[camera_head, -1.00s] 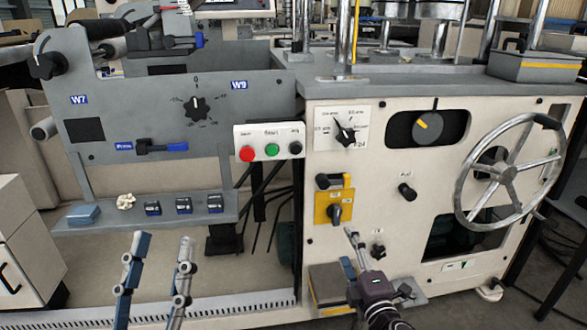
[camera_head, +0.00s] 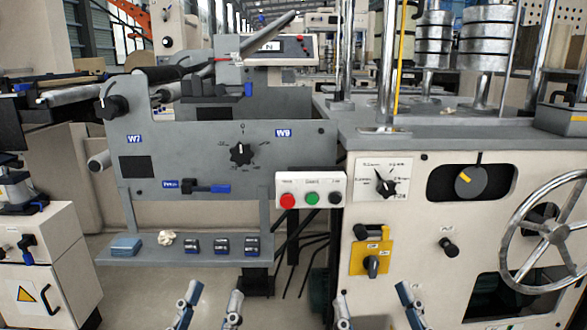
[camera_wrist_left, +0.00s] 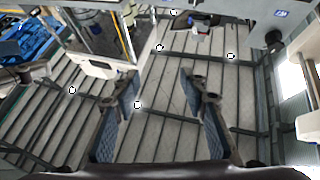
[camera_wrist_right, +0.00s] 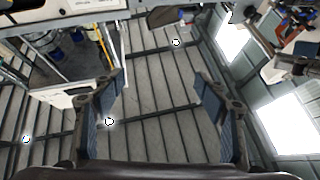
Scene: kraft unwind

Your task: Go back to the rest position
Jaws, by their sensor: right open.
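My left gripper (camera_head: 208,308) shows at the bottom of the head view, left of centre, with its two fingers apart and nothing between them. In the left wrist view its fingers (camera_wrist_left: 160,108) are spread and empty. My right gripper (camera_head: 376,308) shows at the bottom of the head view, right of centre, pointing up with its fingers apart. In the right wrist view its fingers (camera_wrist_right: 160,95) are wide open and empty. Both grippers are in front of the machine and appear clear of it.
The grey control panel (camera_head: 215,160) with a shelf (camera_head: 190,250) stands ahead. The red, green and black button box (camera_head: 311,190), yellow switch (camera_head: 371,252) and handwheel (camera_head: 553,232) are to the right. A white cabinet (camera_head: 45,265) with a warning sign stands at left.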

